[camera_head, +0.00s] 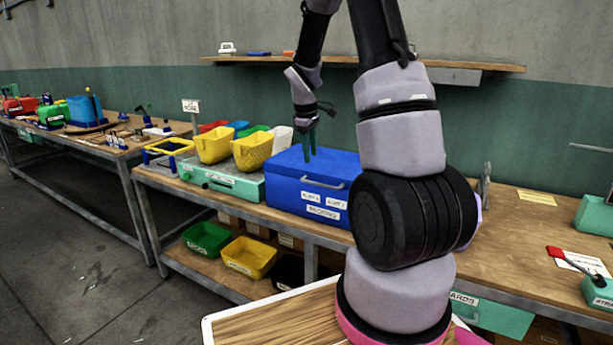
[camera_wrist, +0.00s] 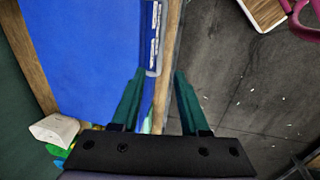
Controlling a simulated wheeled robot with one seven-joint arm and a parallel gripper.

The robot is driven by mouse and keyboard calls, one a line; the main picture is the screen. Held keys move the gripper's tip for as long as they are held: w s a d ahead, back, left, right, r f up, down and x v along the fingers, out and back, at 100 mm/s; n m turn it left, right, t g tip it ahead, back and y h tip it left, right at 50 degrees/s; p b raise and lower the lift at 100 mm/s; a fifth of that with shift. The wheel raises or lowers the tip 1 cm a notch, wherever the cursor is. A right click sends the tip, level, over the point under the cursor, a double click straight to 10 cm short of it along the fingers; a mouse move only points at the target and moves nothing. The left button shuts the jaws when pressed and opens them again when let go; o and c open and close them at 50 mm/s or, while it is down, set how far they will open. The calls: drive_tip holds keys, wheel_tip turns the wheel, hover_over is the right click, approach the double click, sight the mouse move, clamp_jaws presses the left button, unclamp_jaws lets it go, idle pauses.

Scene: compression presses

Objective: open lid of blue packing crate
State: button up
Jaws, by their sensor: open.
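The blue packing crate (camera_head: 287,181) stands on the wooden workbench in the head view, with its blue lid lying flat and shut on top. A light grey handle (camera_head: 322,183) and white labels are on its front face. My gripper (camera_head: 309,147) points down above the crate's lid, with its green fingers apart and nothing between them. In the wrist view the blue lid (camera_wrist: 85,55) fills the left side, and the handle (camera_wrist: 158,40) runs along its edge. The open fingers of my gripper (camera_wrist: 158,75) straddle the line of this front edge. Part of the crate is hidden behind my arm.
Yellow baskets (camera_head: 214,146) and a green case (camera_head: 222,181) stand left of the crate. A wall shelf (camera_head: 260,59) runs above the bench. Green and yellow bins (camera_head: 248,257) sit on the lower shelf. A red-handled press (camera_head: 575,262) stands at the right.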

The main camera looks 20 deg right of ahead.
sight(313, 182)
drive_tip(key=f, duration=0.3)
drive_tip(key=d+f, duration=0.1)
drive_tip(key=f, duration=0.2)
drive_tip(key=w+f, duration=0.1)
drive_tip(key=f, duration=0.2)
drive_tip(key=shift+d+f, duration=0.2)
drive_tip(key=shift+d, duration=0.05)
clamp_jaws()
drive_tip(key=shift+w, duration=0.1)
idle(0.9)
